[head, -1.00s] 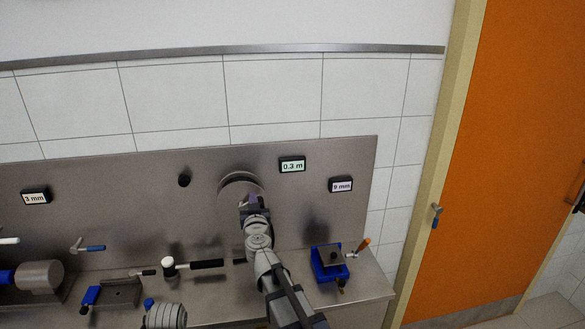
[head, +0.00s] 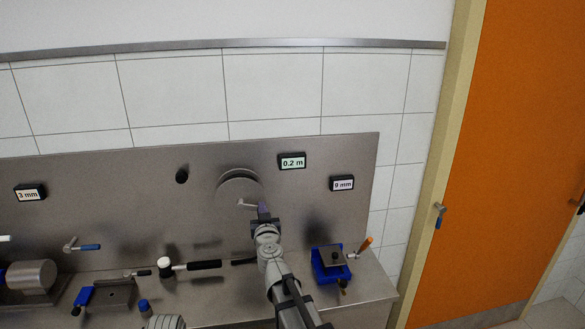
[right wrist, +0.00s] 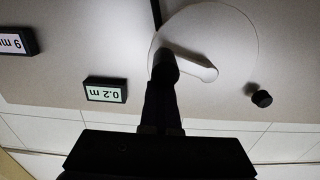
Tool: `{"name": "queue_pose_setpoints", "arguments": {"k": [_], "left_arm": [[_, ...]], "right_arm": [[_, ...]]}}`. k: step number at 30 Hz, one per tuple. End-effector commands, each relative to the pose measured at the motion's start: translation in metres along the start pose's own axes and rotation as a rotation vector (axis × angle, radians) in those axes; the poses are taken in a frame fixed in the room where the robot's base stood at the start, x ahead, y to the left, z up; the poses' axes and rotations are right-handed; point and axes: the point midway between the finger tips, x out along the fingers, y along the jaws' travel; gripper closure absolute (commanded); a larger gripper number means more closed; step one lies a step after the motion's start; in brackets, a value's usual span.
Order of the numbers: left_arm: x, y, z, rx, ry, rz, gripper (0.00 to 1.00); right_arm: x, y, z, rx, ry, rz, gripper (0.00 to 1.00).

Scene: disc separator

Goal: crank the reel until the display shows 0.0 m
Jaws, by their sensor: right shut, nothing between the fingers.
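The reel (head: 236,184) is a round grey disc on the upright steel panel, with a small crank (head: 246,204) on its face. The reel display (head: 292,162) reads 0.2 m; it also shows upside down in the right wrist view (right wrist: 105,90). My right gripper (head: 263,211) is shut, with its fingertips at the outer end of the crank. In the right wrist view the crank arm (right wrist: 195,66) runs right from the dark fingertips (right wrist: 165,64). Whether they touch the crank knob is hidden. My left gripper is not in view.
Other displays read 9 mm (head: 342,184) and 3 mm (head: 30,193). A blue fixture with an orange handle (head: 330,265) stands right of my arm. A dark knob (head: 181,176) sits on the panel.

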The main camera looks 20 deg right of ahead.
Motion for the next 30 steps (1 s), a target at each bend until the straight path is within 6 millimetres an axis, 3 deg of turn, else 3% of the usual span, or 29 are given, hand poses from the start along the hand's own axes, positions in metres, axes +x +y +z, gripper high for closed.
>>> {"name": "queue_pose_setpoints", "arguments": {"k": [9, 16, 23, 30], "left_arm": [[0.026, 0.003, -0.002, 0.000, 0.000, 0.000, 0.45], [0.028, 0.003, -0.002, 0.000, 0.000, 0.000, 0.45], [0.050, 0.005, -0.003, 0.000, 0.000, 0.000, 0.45], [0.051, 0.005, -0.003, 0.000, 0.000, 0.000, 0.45]], "right_arm": [[0.000, -0.003, 0.026, 0.000, 0.000, -0.001, 1.00], [0.000, -0.005, 0.028, 0.000, 0.000, -0.001, 1.00], [0.000, -0.015, 0.050, 0.000, 0.000, -0.001, 1.00], [0.000, -0.020, 0.052, 0.000, 0.000, -0.001, 1.00]]}}
